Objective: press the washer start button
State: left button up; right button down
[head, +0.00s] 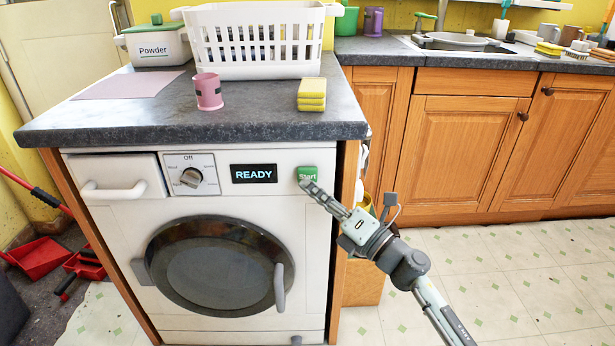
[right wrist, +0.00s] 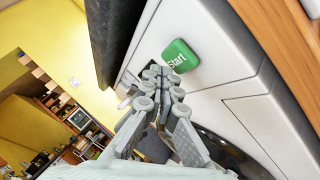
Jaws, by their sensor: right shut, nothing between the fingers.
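The washer (head: 110,225) is white, with a closed round dark door (head: 215,265). Its green start button (head: 307,173) is at the right end of the front panel, and it also shows in the right wrist view (right wrist: 180,56). The display (head: 254,173) reads READY. My right gripper (head: 308,187) is shut and empty. Its fingertips are just below the button in the head view and overlap its lower edge. In the right wrist view the fingertips (right wrist: 163,72) are close beside the button; I cannot tell whether they touch it. My left gripper is not in view.
A dial (head: 191,177) set near Off and a drawer (head: 112,178) are left of the display. The grey counter (head: 150,117) above holds a pink cup (head: 208,92), yellow sponges (head: 311,94), a white basket (head: 255,70) and a powder tub (head: 157,45). The floor at right is clear.

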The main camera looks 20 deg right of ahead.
dwell(1.3)
jog(key=shift+w+d, duration=0.1)
jog(key=shift+w, duration=0.3)
jog(key=shift+w+d, duration=0.1)
jog(key=shift+w, duration=0.25)
dwell(0.5)
jog(key=shift+s, duration=0.15)
jog(key=shift+s+a, duration=0.2)
jog(key=shift+s, duration=0.45)
jog(key=shift+s+a, duration=0.25)
jog(key=shift+s, duration=0.55)
jog(key=shift+s+a, duration=0.2)
jog(key=shift+s, duration=0.6)
jog(key=shift+s+a, duration=0.25)
jog(key=shift+s, duration=0.55)
